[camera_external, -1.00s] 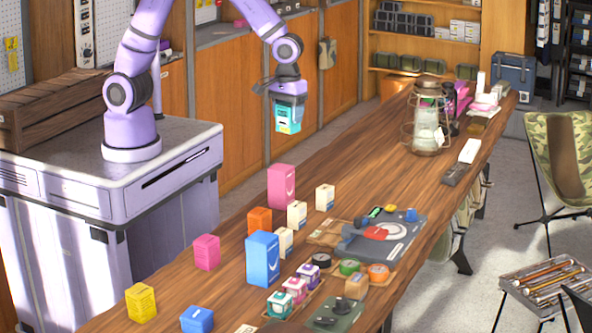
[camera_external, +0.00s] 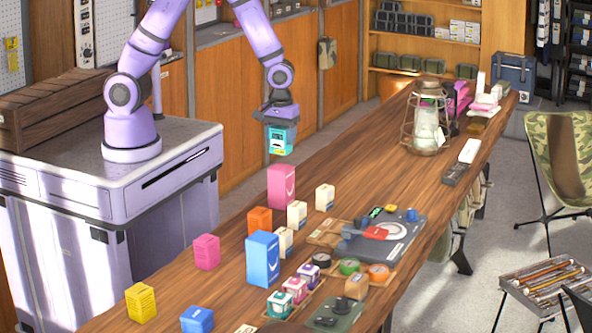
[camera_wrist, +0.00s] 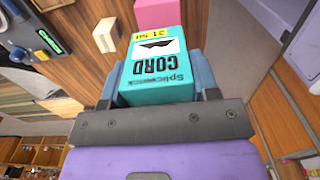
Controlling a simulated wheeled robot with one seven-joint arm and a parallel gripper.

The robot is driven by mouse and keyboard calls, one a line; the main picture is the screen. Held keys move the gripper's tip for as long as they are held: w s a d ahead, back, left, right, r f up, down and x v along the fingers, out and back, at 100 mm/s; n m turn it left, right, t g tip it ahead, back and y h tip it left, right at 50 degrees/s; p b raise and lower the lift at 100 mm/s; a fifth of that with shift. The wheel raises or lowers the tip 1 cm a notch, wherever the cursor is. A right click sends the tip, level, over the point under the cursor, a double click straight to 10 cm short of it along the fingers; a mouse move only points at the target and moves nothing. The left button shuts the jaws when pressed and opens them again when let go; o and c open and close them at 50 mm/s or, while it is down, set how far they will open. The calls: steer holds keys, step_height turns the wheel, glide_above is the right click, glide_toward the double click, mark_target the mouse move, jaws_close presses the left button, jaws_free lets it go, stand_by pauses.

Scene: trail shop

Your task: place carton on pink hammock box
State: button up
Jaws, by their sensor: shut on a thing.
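My gripper (camera_external: 281,121) is shut on a teal carton (camera_external: 281,143), held in the air above the far-left edge of the wooden table. In the wrist view the teal carton (camera_wrist: 158,66) reads "CORD" upside down between the two fingers. The tall pink hammock box (camera_external: 281,187) stands upright on the table, below the carton and apart from it in the outside view. In the wrist view a pink face (camera_wrist: 157,13) shows past the carton, partly hidden by it.
An orange box (camera_external: 259,221), a tall blue box (camera_external: 262,259) and small white cartons (camera_external: 297,214) stand close around the pink box. A shorter pink box (camera_external: 206,252) is to the left. A lantern (camera_external: 426,125) stands farther back. The table's middle (camera_external: 360,165) is clear.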

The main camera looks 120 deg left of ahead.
mark_target(281, 150)
steer(key=shift+f, duration=2.15)
steer(key=shift+f, duration=0.2)
steer(key=o, duration=1)
steer(key=shift+r, duration=0.1)
